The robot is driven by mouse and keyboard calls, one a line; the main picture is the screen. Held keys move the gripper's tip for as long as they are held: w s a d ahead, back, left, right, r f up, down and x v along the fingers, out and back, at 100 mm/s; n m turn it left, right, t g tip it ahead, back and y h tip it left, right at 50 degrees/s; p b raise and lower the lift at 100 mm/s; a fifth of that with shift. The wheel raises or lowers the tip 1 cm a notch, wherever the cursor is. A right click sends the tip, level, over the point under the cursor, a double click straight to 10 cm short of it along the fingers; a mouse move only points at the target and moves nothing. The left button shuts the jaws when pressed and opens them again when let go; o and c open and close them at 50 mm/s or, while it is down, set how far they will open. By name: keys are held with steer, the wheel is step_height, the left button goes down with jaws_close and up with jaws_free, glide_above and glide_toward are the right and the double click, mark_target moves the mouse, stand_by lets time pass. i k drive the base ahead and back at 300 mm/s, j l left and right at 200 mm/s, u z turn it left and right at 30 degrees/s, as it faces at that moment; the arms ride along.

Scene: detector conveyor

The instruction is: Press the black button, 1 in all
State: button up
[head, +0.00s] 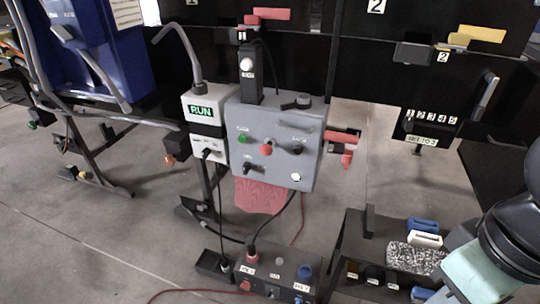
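A grey control box (272,176) stands near the middle of the head view. Its face carries several controls. A black control (298,149) sits at the right of the middle row, and another black control (249,166) sits at the lower left. Both are small, so I cannot tell which is a push button. A green control, a red control and a white button (296,177) share the face. My arm enters at the lower right, well apart from the box. My gripper's fingers do not show.
A white unit with a green RUN display (201,111) adjoins the box on the left. Below stands a dark box with coloured controls (265,268) and cables. A black bench (345,246) with small items is at the lower right.

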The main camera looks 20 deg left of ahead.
mark_target(298, 150)
steer(key=i+j, duration=0.25)
steer(key=j, duration=0.2)
steer(key=i+j, duration=0.25)
steer(key=j, duration=0.2)
steer(key=i+j, duration=0.25)
steer(key=j, duration=0.15)
